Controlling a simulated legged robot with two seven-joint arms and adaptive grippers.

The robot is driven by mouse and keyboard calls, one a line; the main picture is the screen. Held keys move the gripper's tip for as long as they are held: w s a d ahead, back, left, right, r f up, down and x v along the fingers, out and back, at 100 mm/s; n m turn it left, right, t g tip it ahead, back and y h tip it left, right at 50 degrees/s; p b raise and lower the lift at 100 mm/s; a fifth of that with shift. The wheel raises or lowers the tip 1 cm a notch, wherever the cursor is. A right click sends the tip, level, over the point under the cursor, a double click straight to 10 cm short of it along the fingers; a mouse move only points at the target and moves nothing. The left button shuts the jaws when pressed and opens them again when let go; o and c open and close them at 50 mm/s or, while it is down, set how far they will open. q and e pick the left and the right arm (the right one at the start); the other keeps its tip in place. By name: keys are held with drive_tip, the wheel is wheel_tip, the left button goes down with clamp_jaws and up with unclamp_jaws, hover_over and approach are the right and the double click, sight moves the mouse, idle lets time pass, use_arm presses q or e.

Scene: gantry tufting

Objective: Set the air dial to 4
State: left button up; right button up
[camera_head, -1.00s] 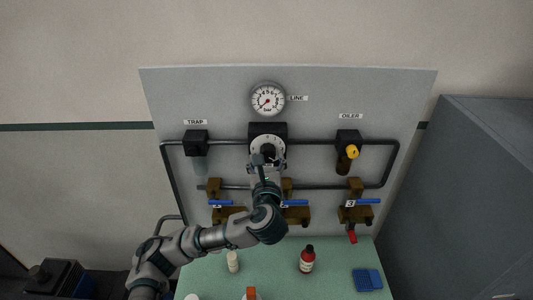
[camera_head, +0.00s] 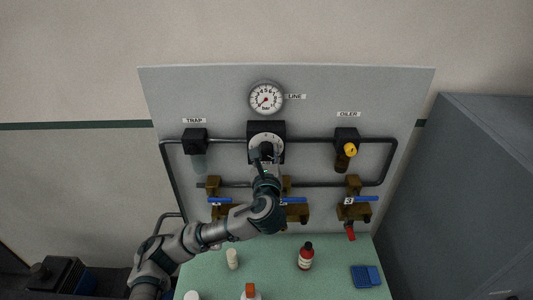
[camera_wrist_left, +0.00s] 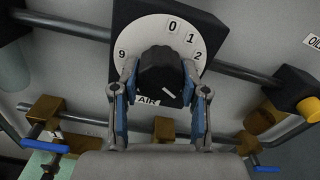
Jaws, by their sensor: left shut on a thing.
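The air dial is a white disc (camera_wrist_left: 137,37) on a black block, with 9, 0, 1 and 2 readable in the left wrist view; other numbers are hidden. Its black knob (camera_wrist_left: 160,72) has a short white mark at its lower right side. The AIR label (camera_wrist_left: 147,100) is just below, partly covered. My left gripper (camera_wrist_left: 159,88) is shut on the knob, a blue-padded finger on either side. In the head view, my left gripper (camera_head: 265,160) hides the lower part of the dial (camera_head: 265,139). My right gripper is not in view.
A pressure gauge (camera_head: 266,98) is above the dial. The trap (camera_head: 195,141) is left and the oiler (camera_head: 347,137) with its yellow knob right. Blue-handled valves (camera_head: 367,198) line the pipe below. A red-brown bottle (camera_head: 306,257) and blue block (camera_head: 366,277) are on the green bench.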

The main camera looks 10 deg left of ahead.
use_arm(q)
drive_tip(key=o, duration=1.1)
drive_tip(key=shift+o, duration=0.2)
drive_tip(key=s+d, duration=0.2)
drive_tip(key=s, duration=0.9)
drive_tip(key=shift+s+d, duration=0.2)
drive_tip(key=shift+s, duration=0.1)
drive_tip(key=shift+f, duration=0.1)
